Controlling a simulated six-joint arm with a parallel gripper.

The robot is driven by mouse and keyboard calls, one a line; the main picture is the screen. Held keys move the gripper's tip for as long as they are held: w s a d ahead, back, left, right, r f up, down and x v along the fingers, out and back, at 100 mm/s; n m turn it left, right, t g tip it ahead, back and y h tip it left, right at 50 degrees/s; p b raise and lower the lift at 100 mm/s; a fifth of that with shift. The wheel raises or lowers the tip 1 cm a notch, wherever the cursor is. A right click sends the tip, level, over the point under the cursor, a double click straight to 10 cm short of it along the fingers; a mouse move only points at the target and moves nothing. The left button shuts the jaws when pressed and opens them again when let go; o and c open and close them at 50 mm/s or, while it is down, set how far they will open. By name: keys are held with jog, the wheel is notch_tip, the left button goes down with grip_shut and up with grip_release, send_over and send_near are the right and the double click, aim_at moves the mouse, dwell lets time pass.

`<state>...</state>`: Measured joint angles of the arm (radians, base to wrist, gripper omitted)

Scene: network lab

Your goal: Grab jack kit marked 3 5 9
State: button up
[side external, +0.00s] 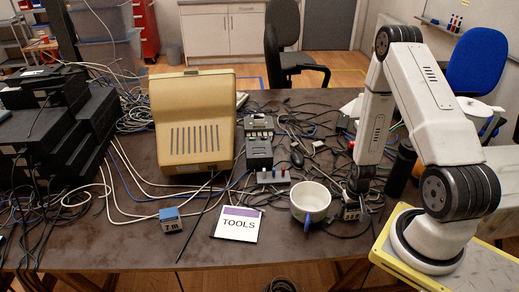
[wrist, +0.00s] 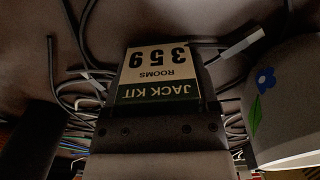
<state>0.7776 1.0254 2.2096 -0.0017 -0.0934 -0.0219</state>
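The jack kit (wrist: 158,72) shows in the middle of the wrist view, its label upside down, reading JACK KIT, 3 5 9 and ROOMS in black, cream and dark green. In the side view a small jack kit (side external: 351,211) stands on the table right of the white mug, its label too small to read. My gripper (side external: 358,186) points down just above it there. In the wrist view a dark bracket with screws, probably part of my gripper, lies at the label's lower edge. The fingertips are not clear, so I cannot tell if they are open or touch the kit.
A white mug (side external: 310,202) stands close left of the kit, and shows at right in the wrist view (wrist: 290,105). A black bottle (side external: 401,168) stands right. Cables surround the kit. A TOOLS card (side external: 238,229) and a blue-topped block (side external: 170,220) lie further left.

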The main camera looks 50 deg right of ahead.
jog(key=shift+c, duration=1.4)
jog(key=shift+r, duration=0.25)
jog(key=shift+r, duration=4.8)
